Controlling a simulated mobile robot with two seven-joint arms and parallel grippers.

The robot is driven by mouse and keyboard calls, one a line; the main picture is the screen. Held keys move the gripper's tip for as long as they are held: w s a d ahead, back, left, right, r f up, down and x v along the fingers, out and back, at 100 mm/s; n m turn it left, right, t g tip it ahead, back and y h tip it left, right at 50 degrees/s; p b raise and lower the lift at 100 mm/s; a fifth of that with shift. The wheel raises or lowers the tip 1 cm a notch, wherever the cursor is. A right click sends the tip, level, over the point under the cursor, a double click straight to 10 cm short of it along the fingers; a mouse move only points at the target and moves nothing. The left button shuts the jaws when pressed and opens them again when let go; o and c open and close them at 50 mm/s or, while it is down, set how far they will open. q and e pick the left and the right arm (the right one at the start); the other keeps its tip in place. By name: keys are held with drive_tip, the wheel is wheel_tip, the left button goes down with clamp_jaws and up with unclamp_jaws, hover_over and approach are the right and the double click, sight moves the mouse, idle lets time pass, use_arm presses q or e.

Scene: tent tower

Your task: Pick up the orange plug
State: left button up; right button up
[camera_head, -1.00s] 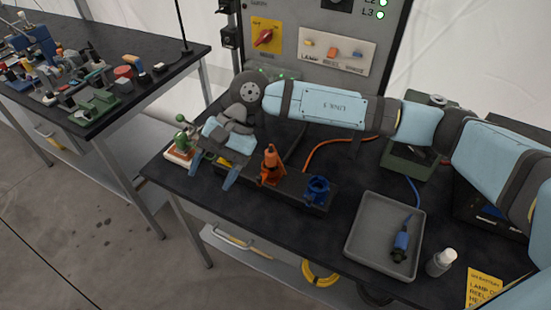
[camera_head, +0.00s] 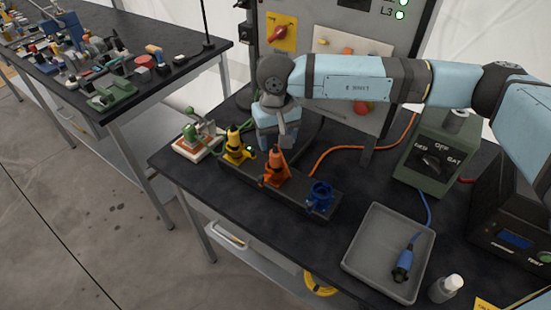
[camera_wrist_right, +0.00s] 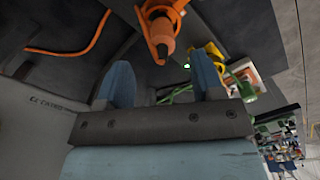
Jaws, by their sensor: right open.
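The orange plug (camera_head: 275,158) stands upright in an orange holder (camera_head: 276,179) on a long dark block (camera_head: 300,194). In the right wrist view, the orange plug (camera_wrist_right: 161,32) shows at the top, beyond the fingertips and roughly centred between them. My right gripper (camera_wrist_right: 161,75) is open, with nothing between its two blue fingers. In the head view, my right gripper (camera_head: 278,138) hangs close behind the orange plug, its fingertips partly hidden. My left gripper is in neither view.
A yellow plug (camera_head: 234,136) stands left of the orange one, and an empty-looking blue holder (camera_head: 320,194) right. A grey tray (camera_head: 358,252) holds a blue plug (camera_head: 402,265). An orange cable (camera_head: 345,149) runs behind the block. A control panel (camera_head: 340,45) stands at the back.

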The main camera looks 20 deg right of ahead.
sight(276, 152)
drive_tip(key=shift+a+f+p, duration=0.1)
drive_tip(key=shift+f+p, duration=0.4)
drive_tip(key=shift+f, duration=2.45)
drive_tip(key=c, duration=1)
